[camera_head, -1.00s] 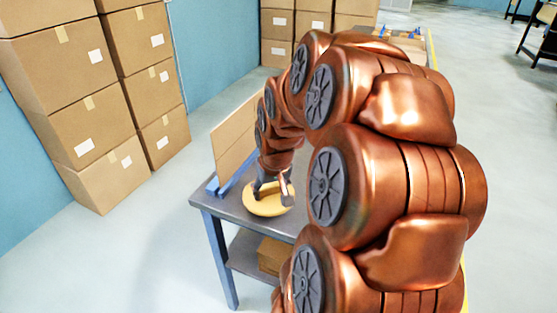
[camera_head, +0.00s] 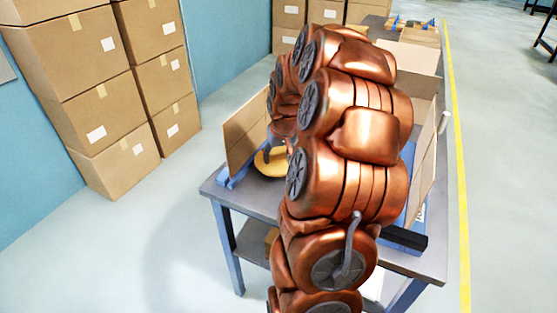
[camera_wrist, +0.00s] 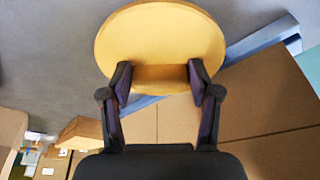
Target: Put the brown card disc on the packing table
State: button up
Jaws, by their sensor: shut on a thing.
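The card disc is a round yellow-tan plate (camera_wrist: 160,32) in the wrist view. My gripper (camera_wrist: 161,80) has a finger on each side of its near part and is shut on it. In the head view the disc (camera_head: 268,164) shows beside the upright cardboard panel (camera_head: 244,136), over the grey packing table (camera_head: 228,192). My arm hides its right part and most of my gripper. I cannot tell whether the disc touches the tabletop.
A blue holder (camera_head: 230,178) supports the panel at the table's left side. Another board (camera_head: 424,165) and a dark block (camera_head: 404,239) are at the right, beyond my arm. Stacked cartons (camera_head: 100,100) stand at the left. Floor at the front left is clear.

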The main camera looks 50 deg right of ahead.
aim_at(279, 159)
jog(key=shift+w+d, duration=0.35)
jog(key=shift+f+p, duration=0.45)
jog(key=shift+f, duration=1.3)
jog(key=shift+f, duration=0.1)
jog(key=o, duration=1.2)
